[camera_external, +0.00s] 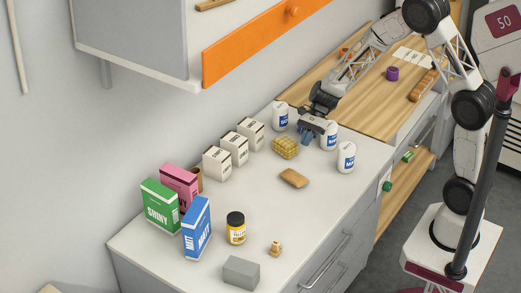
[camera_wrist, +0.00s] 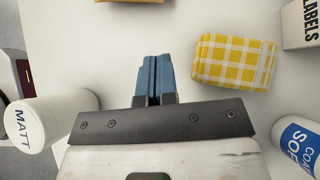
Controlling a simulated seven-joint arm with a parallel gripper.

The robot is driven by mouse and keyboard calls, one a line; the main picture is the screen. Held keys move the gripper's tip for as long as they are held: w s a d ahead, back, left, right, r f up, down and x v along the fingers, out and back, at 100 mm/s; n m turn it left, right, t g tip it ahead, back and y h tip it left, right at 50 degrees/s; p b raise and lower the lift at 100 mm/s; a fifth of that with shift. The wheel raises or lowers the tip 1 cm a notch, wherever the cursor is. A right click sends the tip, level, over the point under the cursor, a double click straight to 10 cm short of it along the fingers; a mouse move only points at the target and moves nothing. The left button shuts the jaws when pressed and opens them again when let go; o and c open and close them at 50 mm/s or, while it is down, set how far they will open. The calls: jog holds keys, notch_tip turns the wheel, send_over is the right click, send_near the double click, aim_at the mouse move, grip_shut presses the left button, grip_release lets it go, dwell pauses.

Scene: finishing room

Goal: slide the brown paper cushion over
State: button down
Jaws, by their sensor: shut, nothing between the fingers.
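The brown paper cushion (camera_external: 294,178) lies flat on the white counter, in front of my gripper (camera_external: 305,138). In the wrist view only a brown strip of the cushion (camera_wrist: 137,1) shows at the top edge; the rest is out of frame. My gripper has blue fingers, which are pressed together and empty in the wrist view (camera_wrist: 156,68). They point down over the counter, apart from the cushion. Whether the tips touch the counter I cannot tell.
A yellow checked block (camera_external: 285,148) lies close beside the fingers; it also shows in the wrist view (camera_wrist: 235,62). White tubs (camera_external: 329,136) (camera_external: 346,157) stand to the right and another (camera_external: 281,114) behind. White boxes (camera_external: 217,163) line the wall.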

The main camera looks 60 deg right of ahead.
aim_at(291, 168)
jog(key=x, duration=0.5)
jog(key=shift+a+f, duration=0.15)
jog(key=shift+f, duration=0.05)
jog(key=shift+a, duration=2)
jog(key=shift+a, duration=0.1)
jog(key=a, duration=2)
jog(key=shift+a, duration=0.1)
